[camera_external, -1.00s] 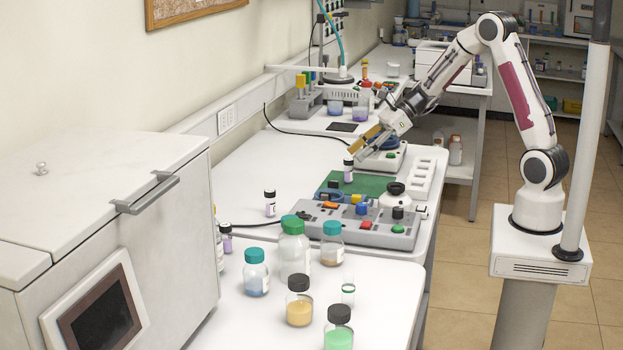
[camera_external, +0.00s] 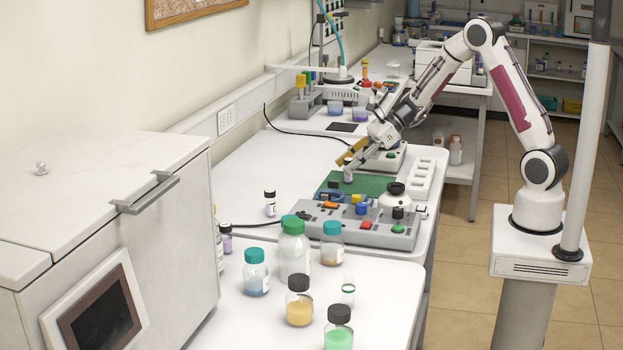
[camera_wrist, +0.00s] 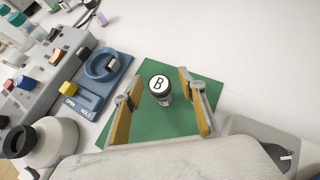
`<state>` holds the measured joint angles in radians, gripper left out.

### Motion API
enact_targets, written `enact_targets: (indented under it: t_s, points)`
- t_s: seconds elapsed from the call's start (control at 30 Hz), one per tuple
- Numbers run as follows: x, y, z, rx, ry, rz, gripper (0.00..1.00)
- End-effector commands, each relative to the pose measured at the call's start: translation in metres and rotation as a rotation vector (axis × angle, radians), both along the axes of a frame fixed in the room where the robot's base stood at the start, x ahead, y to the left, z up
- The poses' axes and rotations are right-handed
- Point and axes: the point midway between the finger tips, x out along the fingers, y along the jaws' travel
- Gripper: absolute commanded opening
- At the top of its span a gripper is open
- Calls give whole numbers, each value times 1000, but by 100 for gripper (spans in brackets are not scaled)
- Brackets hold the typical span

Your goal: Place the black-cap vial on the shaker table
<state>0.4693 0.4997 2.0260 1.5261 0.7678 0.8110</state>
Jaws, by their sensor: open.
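The black-cap vial (camera_wrist: 160,88) stands on the green mat (camera_wrist: 150,126), and its cap top shows a white disc marked "B". My gripper (camera_wrist: 156,98) is open, with one finger on each side of the vial and a gap to both. In the external view my gripper (camera_external: 346,168) is at the vial (camera_external: 348,177), partly hiding it, over the back of the green mat (camera_external: 372,183). A white device with a dark blue top (camera_external: 395,158) stands just behind and right of the gripper; I cannot tell whether it is the shaker table.
A grey control panel (camera_external: 345,229) with coloured knobs stands in front of the mat. A blue clamp marked "OPEN" and "HOLD" (camera_wrist: 101,68) and a white bottle (camera_wrist: 42,142) are left of my gripper. Another dark-capped vial (camera_external: 270,203) stands on the clear bench at left.

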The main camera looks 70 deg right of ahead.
Motion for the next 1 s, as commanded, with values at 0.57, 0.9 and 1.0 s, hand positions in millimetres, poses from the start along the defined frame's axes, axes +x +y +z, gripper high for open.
enact_targets:
  t_s: [0.57, 0.9, 1.0]
  points:
    - [0, 0, 0, 0, 0, 0, 0]
    - [0, 0, 4, -1, -2, 0, 0]
    - [0, 0, 10, -2, -2, 1, 0]
